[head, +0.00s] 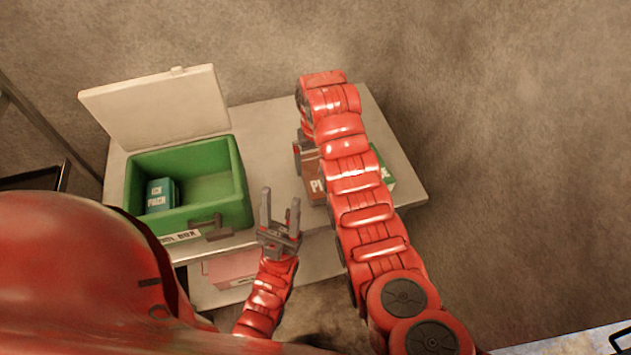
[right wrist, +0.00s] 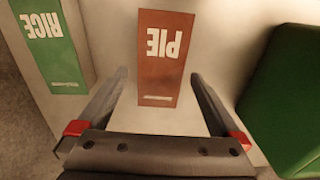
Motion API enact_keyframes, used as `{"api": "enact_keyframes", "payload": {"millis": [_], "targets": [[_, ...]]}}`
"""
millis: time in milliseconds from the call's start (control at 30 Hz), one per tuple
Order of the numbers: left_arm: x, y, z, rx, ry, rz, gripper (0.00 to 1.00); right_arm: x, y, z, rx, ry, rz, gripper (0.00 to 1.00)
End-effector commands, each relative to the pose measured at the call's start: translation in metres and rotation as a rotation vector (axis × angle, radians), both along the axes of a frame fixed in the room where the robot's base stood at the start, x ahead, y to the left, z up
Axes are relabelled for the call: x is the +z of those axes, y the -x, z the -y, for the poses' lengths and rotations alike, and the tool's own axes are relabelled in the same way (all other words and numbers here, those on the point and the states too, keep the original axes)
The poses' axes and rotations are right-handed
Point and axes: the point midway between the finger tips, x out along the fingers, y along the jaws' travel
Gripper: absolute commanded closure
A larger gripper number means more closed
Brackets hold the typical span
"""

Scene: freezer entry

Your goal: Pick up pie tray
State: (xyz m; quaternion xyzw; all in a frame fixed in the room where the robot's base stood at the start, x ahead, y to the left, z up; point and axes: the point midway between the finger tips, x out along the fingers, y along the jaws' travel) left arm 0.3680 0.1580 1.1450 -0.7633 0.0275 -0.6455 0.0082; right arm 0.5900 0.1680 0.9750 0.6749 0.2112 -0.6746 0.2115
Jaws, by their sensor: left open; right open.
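The pie tray is a flat brown-red box marked PIE (right wrist: 165,60), lying on the table in the right wrist view. In the head view the pie tray (head: 313,184) is mostly hidden behind my right arm. My right gripper (right wrist: 160,82) is open, with its fingers apart on either side of the near part of the pie tray; I cannot tell its height above the table. My left gripper (head: 280,205) is open and empty at the table's front edge, between the green box and the pie tray.
A green cool box (head: 240,185) with its white lid (head: 160,108) raised stands on the left of the table, holding an ice pack (head: 160,195). A green RICE box (right wrist: 48,45) lies beside the pie tray. A pinkish box (head: 232,270) sits on the lower shelf.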

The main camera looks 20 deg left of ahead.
Motion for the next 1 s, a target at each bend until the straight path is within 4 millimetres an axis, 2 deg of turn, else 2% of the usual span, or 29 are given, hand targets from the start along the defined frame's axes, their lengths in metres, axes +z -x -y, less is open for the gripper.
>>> {"api": "enact_keyframes", "payload": {"millis": [167,333,533,833,867,1000], "targets": [[0.012,0.0,0.0,0.0,0.0,0.0,0.5,-0.009,0.002,0.0,0.0,0.006,-0.008,0.0],[0.029,0.0,0.0,0.0,0.0,0.0,0.5,-0.031,0.003,-0.002,0.0,0.005,-0.007,0.0],[0.032,0.0,0.0,0.0,0.0,0.0,0.5,-0.049,0.001,-0.003,0.0,0.002,-0.005,0.0],[0.031,0.0,0.0,0.0,0.0,0.0,0.5,-0.054,0.0,-0.003,0.001,-0.001,0.001,0.0],[0.031,0.0,0.0,0.0,0.0,0.0,0.5,-0.054,0.0,-0.003,0.0,-0.001,0.001,0.02],[0.031,0.0,0.0,0.0,0.0,0.0,0.5,-0.054,0.0,-0.003,0.0,0.0,0.0,0.27]]}}
